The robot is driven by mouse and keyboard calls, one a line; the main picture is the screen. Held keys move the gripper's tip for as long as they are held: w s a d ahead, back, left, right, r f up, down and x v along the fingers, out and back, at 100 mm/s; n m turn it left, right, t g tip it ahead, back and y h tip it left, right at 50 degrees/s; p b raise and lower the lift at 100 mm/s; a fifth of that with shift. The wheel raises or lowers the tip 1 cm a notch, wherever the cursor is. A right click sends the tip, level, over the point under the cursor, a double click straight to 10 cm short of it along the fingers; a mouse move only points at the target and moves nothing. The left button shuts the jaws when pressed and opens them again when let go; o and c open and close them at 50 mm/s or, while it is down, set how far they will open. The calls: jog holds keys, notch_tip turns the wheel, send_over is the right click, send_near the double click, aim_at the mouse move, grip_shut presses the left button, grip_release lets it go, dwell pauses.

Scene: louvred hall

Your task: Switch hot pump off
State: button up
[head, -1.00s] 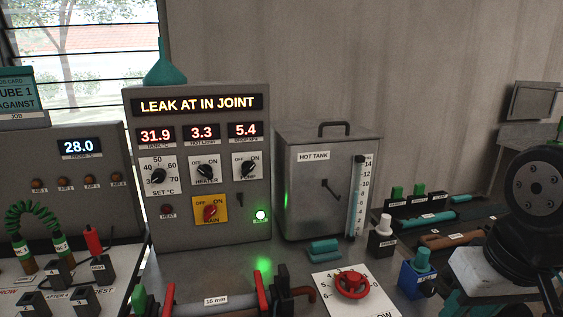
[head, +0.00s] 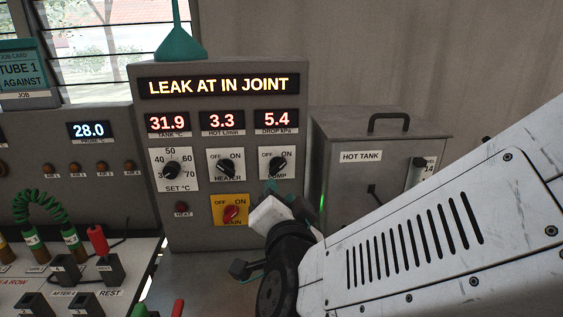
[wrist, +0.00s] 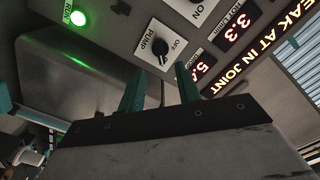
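The pump switch (head: 277,167) is a black knob on a white plate at the right of the grey control panel (head: 236,130). Its pointer appears to lean toward ON. My gripper (head: 271,188) is just below it in the head view, partly hidden by my own wrist and arm. In the wrist view my gripper (wrist: 160,75) has its two teal fingers apart with nothing between them. The pump switch (wrist: 160,52) lies just ahead of the gap, near the fingertips and apparently not gripped. The green RUN lamp (wrist: 78,18) is lit.
The heater knob (head: 226,168) is left of the pump knob, and the red main switch (head: 231,212) is below. The display (head: 219,86) reads LEAK AT IN JOINT. The hot tank (head: 380,150) stands right, partly behind my arm.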

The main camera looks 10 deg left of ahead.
aim_at(278, 169)
jog(key=shift+d+x, duration=0.15)
jog(key=shift+x, duration=2.4)
jog(key=shift+d+x, duration=0.15)
jog(key=shift+x, duration=2.35)
jog(key=shift+w+r, duration=0.1)
jog(key=shift+r, duration=0.05)
grip_shut()
